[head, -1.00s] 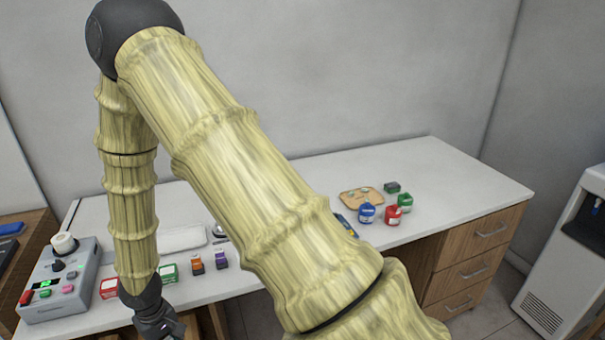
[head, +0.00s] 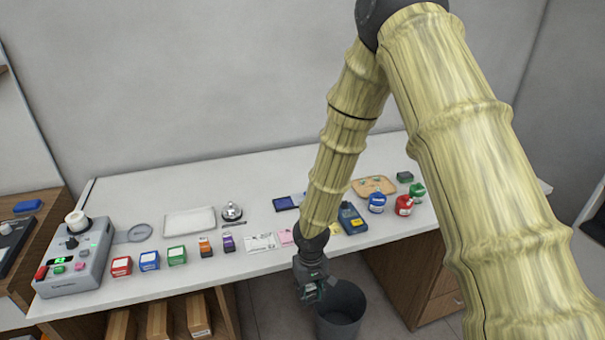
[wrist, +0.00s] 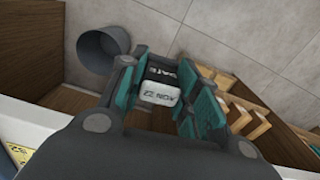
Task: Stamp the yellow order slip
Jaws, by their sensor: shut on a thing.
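The yellow order slip (head: 335,229) lies near the front edge of the white counter (head: 215,258), partly hidden behind my arm. My gripper (head: 312,294) hangs in front of the counter edge, apart from the slip, pointing downward beside a grey bin. In the wrist view, my gripper (wrist: 160,88) is shut on a dark date stamp (wrist: 160,92) with a white label reading upside down. The stamp's lower face is hidden. A yellow patch (wrist: 18,153) on the counter shows at the lower left of the wrist view. A dark blue flat pad (head: 286,203) lies farther back.
A pink slip (head: 286,238) and a white slip (head: 260,242) lie left of the yellow one. A blue device (head: 351,217) and several jars stand to the right. A bell (head: 232,211) and small boxes stand left. The grey bin (head: 341,308) is on the floor.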

